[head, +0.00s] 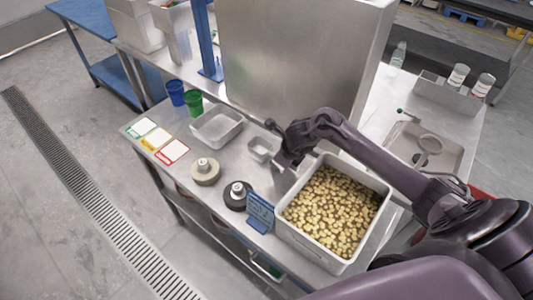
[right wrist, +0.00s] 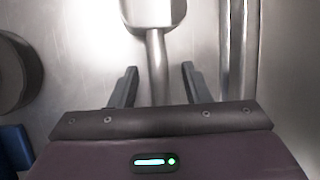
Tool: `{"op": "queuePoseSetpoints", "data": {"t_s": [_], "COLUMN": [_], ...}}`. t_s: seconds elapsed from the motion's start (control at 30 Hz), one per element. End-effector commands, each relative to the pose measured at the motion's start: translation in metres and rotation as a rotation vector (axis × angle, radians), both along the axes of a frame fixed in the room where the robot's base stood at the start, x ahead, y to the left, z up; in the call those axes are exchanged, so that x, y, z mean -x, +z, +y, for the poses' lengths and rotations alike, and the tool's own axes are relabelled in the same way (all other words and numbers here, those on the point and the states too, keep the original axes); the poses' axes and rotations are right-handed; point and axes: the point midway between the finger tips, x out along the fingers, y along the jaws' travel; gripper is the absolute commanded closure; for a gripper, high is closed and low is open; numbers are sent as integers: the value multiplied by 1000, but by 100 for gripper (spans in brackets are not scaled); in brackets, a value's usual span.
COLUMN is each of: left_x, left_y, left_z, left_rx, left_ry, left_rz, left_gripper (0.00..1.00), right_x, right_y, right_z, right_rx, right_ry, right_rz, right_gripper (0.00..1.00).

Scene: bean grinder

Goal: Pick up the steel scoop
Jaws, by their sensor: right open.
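The steel scoop (head: 261,147) lies on the steel table, left of the bean bin. In the right wrist view its bowl (right wrist: 152,12) is at the top and its handle (right wrist: 157,58) runs down toward my gripper. My right gripper (right wrist: 160,75) is open, with the handle between its two fingers and a gap on each side. In the head view my right gripper (head: 284,178) points down next to the bin, and it hides part of the handle. My left gripper is not in view.
An empty tray (head: 216,128) stands behind.

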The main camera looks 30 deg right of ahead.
Motion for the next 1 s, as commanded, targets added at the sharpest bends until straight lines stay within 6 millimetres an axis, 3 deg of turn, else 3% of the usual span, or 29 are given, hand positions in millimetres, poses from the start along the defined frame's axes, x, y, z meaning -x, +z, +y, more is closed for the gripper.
{"op": "queuePoseSetpoints", "data": {"t_s": [0.37,0.7,1.0], "left_x": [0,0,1], "left_y": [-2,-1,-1], "left_z": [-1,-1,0], "left_rx": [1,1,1], "left_ry": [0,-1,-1], "left_rz": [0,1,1], "left_gripper": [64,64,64], "right_x": [0,0,0], "right_y": [-1,-1,0], "right_z": [0,0,0], "right_rx": [1,0,-1], "right_ry": [0,0,-1], "right_rz": [0,0,-1], "right_gripper": [57,100,100]}}
